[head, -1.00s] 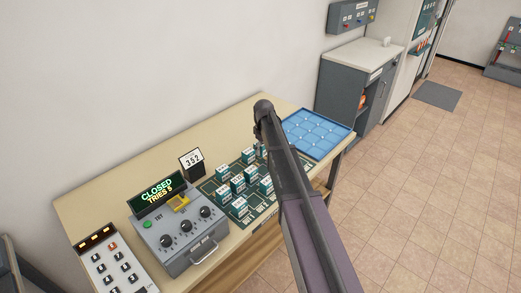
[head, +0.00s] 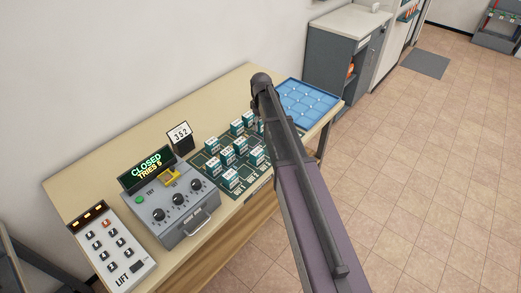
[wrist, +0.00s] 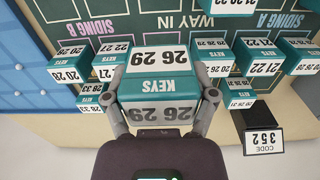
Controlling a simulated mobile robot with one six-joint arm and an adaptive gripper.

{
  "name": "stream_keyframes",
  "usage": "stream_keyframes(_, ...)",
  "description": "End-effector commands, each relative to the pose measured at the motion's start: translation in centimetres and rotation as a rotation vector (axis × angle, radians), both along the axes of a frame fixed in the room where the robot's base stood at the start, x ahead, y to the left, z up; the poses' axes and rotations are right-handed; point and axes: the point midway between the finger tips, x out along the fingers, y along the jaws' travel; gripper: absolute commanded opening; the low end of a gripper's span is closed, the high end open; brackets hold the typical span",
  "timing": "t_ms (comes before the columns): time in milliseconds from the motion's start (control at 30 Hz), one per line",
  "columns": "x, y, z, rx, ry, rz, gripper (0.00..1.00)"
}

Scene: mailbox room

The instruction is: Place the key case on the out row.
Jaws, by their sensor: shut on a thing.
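My gripper (wrist: 165,92) is shut on a teal and white key case (wrist: 160,82) marked KEYS 26 29, with one finger on each side. In the wrist view it is above the green board (wrist: 95,22); whether it touches anything below, I cannot tell. Other key cases stand around it, such as one at the left (wrist: 72,68) and one at the right (wrist: 262,60). The board reads WAY IN, SIDING A and SIDING B. In the head view my arm hides the gripper and held case. The out row (head: 238,194) shows as small labels along the board's front edge.
A blue tray (head: 309,103) lies right of the board. A grey dial box (head: 178,212), a code card reading 352 (head: 180,135) and a LIFT keypad (head: 112,245) lie to the left. The beige table top (head: 95,178) is bare toward the wall. A grey cabinet (head: 335,60) stands beyond.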

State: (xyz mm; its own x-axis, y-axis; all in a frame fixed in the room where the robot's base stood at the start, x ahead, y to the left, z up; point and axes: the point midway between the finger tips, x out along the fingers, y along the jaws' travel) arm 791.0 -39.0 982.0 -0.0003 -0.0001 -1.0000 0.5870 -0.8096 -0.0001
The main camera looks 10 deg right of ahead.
Motion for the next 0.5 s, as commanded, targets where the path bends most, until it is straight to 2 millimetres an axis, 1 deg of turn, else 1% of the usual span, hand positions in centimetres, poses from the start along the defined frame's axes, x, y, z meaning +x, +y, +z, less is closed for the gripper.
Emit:
stream_keyframes(33, -1.4, -0.7, 0.1, 0.000, 0.000, -0.003, 0.22)
stream_keyframes(100, -2.5, -1.5, 0.2, 0.000, 0.000, -0.002, 0.22)
stream_keyframes(200, -3.4, -2.1, 0.2, 0.000, 0.000, -0.001, 0.22)
stream_keyframes(300, -3.7, -2.5, 0.2, 0.000, 0.000, 0.000, 0.22)
stream_keyframes(500, -3.6, -2.5, 0.2, 0.000, 0.000, 0.000, 0.22)
